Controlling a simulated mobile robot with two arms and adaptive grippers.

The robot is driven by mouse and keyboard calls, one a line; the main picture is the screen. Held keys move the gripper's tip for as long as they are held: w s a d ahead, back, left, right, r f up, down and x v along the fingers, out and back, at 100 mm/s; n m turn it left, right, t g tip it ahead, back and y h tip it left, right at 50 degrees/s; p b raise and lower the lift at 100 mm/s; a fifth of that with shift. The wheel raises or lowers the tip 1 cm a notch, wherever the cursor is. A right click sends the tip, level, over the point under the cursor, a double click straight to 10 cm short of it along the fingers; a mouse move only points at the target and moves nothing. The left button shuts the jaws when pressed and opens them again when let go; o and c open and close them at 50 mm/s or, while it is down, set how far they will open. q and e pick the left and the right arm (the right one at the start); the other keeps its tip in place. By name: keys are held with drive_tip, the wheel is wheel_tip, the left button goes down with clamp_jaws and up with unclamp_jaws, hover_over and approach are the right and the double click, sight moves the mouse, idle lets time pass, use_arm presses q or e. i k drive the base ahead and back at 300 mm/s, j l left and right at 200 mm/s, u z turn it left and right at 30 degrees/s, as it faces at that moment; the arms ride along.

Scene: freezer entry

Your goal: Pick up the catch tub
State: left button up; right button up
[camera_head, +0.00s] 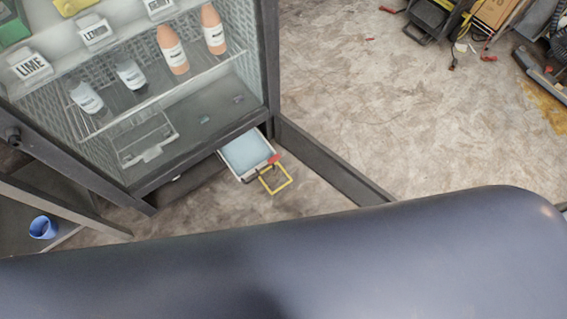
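What looks like the catch tub (232,172) is a white-rimmed, shallow rectangular container with a light blue inside. It sits low at the foot of the glass-fronted cabinet, partly sticking out past its dark base. A yellow loop handle (289,184) with a red part beside it lies at the tub's front edge. The tub's back end is hidden under the cabinet. Neither of my grippers is in view.
The cabinet (268,60) holds several bottles and labelled boxes on shelves. A low dark barrier (330,165) runs right of the tub. A blue cup (43,228) stands at lower left. Tools and clutter (430,20) lie at upper right. Floor beyond the barrier is mostly clear.

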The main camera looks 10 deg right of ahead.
sight(43, 227)
drive_tip(key=u, duration=2.15)
drive_tip(key=i+j, duration=0.2)
drive_tip(key=j+z, duration=0.05)
